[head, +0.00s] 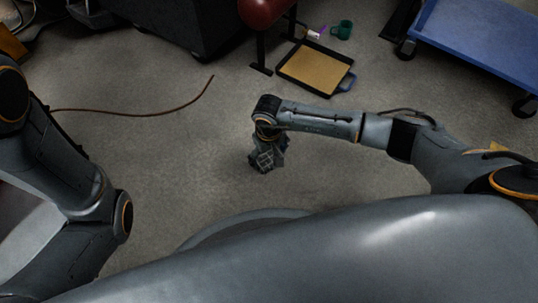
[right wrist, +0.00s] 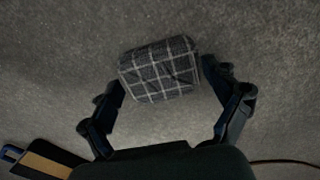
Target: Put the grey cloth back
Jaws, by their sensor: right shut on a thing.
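The grey cloth (right wrist: 160,70) is a folded, dark grey bundle with a white check pattern. In the right wrist view it sits between the two fingers of my right gripper (right wrist: 165,88), which is shut on it. In the head view the right gripper (head: 266,160) points down in the middle of the picture, with the checked cloth (head: 264,161) at its tip. I cannot tell how high it is above the floor. My left arm shows at the left of the head view, but its gripper is out of the picture.
A tray (head: 315,68) with a tan bottom lies on the floor, a green cup (head: 342,29) behind it. A blue cart (head: 485,40) stands at the upper right. A red-topped stool (head: 266,12) is at the top. A brown cable (head: 150,113) crosses the floor at left.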

